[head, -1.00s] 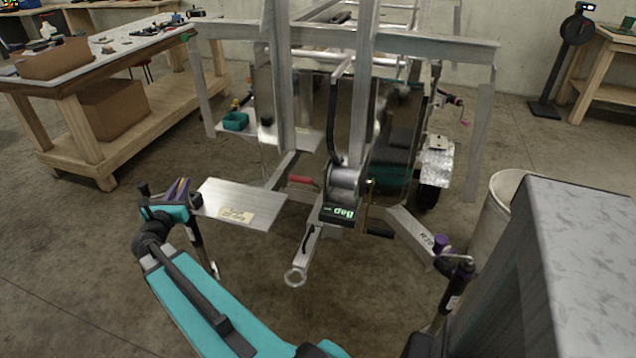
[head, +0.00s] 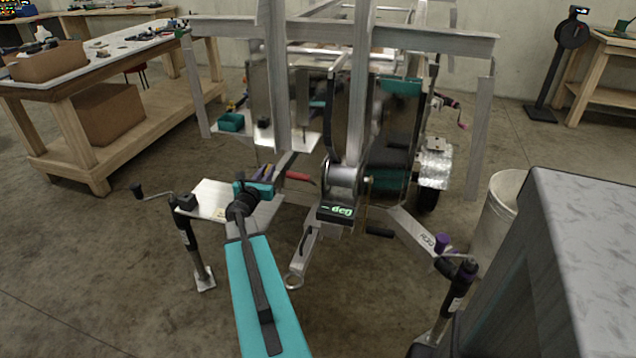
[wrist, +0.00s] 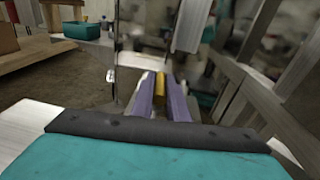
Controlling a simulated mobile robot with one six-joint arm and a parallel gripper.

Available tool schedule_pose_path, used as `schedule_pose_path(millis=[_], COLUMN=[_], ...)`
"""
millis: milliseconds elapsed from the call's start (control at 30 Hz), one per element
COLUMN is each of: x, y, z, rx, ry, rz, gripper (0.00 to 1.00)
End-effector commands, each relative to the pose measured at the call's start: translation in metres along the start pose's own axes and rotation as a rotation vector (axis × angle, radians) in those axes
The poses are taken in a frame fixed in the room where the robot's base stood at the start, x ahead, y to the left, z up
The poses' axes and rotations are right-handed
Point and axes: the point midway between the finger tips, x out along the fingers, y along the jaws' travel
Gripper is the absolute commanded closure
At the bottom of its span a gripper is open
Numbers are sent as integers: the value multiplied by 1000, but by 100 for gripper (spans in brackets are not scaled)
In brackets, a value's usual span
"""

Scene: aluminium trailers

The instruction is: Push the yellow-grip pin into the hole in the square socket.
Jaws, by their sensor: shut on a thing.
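My gripper (head: 264,172) is over the far right part of a flat silver plate at the trailer's front left. Its purple fingers point away from me, toward the trailer frame. In the wrist view the fingers are shut on the yellow grip (wrist: 160,84) of the pin. The rest of the pin is hidden between and beyond the fingers. I cannot make out the square socket or its hole in either view.
The silver plate (head: 210,196) lies under my wrist. A jack (head: 187,238) stands at left. A red handle (head: 300,178) and a winch (head: 344,179) are right of my gripper. Upright beams (head: 274,90) stand close beyond. A teal bin (head: 231,122) sits farther back.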

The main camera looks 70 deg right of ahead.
Motion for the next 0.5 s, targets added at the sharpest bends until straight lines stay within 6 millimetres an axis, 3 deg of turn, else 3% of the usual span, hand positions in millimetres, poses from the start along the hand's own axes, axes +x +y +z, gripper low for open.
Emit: schedule_pose_path(millis=[100,500], x=[19,72], y=[-29,-113], z=[-9,-48], rx=[5,28], ry=[7,44], rz=[-23,-65], gripper=[100,100])
